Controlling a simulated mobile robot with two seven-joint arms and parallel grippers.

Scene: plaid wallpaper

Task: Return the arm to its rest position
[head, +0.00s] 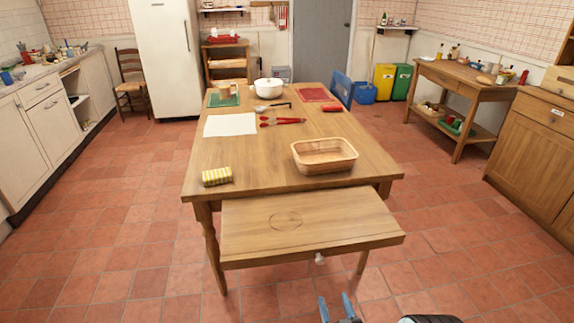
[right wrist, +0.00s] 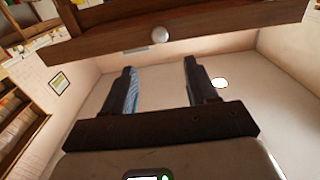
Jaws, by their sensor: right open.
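My right gripper (head: 336,305) is at the bottom edge of the head view, below and in front of the table. Its two fingers are apart with nothing between them. In the right wrist view the gripper (right wrist: 159,78) is also open and empty. A pale round knob (right wrist: 160,35) on a dark wooden front (right wrist: 215,22) shows beyond the fingertips, apart from them. In the head view this knob (head: 319,258) is on the front of a wooden pull-out panel or drawer (head: 350,230) that sticks out from the table. My left gripper is not in view.
Counters stand at left and right. The tiled floor (head: 110,250) around the table is clear.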

